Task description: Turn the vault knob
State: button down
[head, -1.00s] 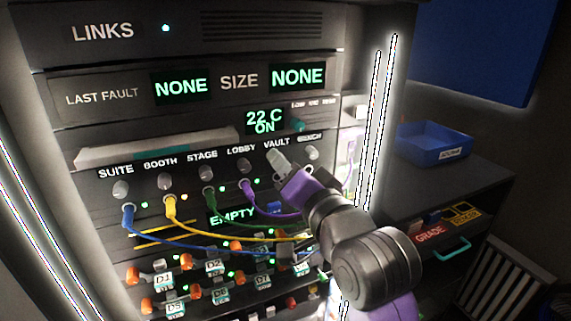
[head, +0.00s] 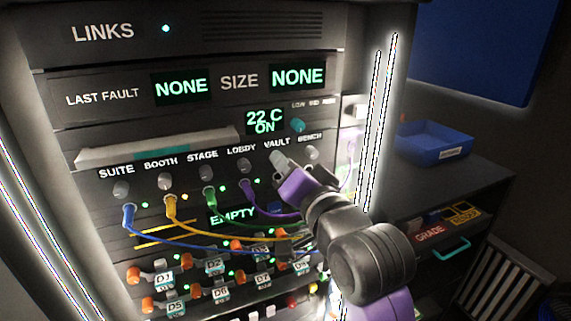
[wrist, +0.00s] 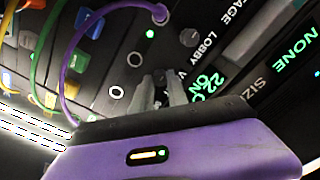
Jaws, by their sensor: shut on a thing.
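The rack panel (head: 190,140) carries a row of small grey knobs under the labels SUITE, BOOTH, STAGE, LOBBY, VAULT and BENCH. My gripper (head: 277,160) is at the panel just under the VAULT label (head: 277,142), and its fingers hide the vault knob in the head view. In the wrist view my gripper (wrist: 163,92) has its two grey fingers on either side of the vault knob (wrist: 160,76), shut on it. The knob's pointer direction cannot be made out.
The lobby knob (head: 245,166) is close on the left and the bench knob (head: 312,152) on the right. A purple cable (head: 258,208) loops below my gripper. Blue, yellow and green cables hang to the left. A blue bin (head: 432,146) stands on the right cabinet.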

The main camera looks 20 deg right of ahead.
jog(key=shift+n+p, duration=2.6)
jog(key=shift+n, duration=6.1)
jog(key=c, duration=1.3)
grip_release()
jog(key=s+b, duration=0.1)
jog(key=s, duration=0.6)
jog(key=shift+s, duration=0.4)
